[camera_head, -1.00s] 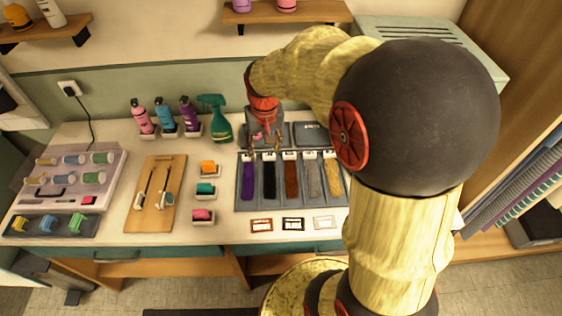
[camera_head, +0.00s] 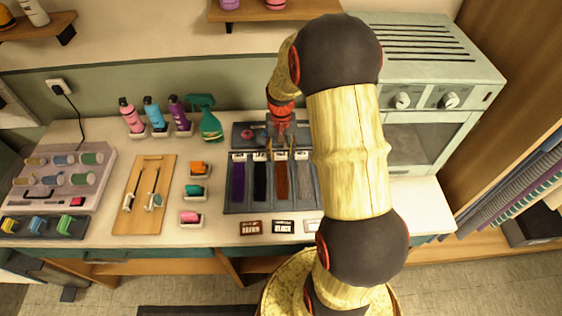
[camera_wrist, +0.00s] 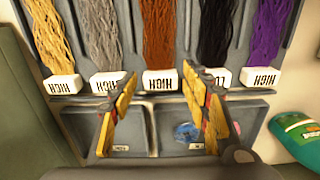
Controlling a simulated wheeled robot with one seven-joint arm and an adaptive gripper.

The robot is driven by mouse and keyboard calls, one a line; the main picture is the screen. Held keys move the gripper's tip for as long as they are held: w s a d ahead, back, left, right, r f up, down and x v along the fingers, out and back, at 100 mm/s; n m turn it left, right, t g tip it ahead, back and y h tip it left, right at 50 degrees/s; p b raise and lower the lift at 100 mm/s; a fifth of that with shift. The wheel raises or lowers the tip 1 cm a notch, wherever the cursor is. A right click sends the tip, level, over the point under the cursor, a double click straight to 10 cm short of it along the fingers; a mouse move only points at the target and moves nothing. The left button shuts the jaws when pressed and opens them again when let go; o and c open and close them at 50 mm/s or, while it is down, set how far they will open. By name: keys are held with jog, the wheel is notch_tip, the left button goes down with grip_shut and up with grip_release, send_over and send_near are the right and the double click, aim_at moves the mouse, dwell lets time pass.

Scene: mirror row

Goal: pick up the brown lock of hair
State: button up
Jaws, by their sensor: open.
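The brown lock of hair (camera_head: 281,181) lies in the middle slot of a grey tray (camera_head: 229,209), with a white label end at its back. In the wrist view the brown lock (camera_wrist: 158,35) is at top centre, its label block (camera_wrist: 160,80) ahead of my fingers. My gripper (camera_head: 280,152) is above the back edge of the tray in the head view. The wrist view shows my gripper (camera_wrist: 163,108) with its fingers apart and nothing between them. The fingertips are on either side of the brown lock's label in the picture; I cannot tell the height.
Purple (camera_head: 238,182), black (camera_head: 260,182) and grey (camera_head: 305,180) locks lie beside the brown one; a blond lock (camera_wrist: 62,35) shows in the wrist view. A green spray bottle (camera_head: 209,122) and other bottles stand back left. A grey oven-like cabinet (camera_head: 425,80) stands right.

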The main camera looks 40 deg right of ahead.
notch_tip(320, 180, down, 2)
jog(key=shift+f, duration=0.1)
jog(key=shift+c, duration=0.4)
jog(key=c, duration=0.7)
jog(key=shift+c, duration=0.8)
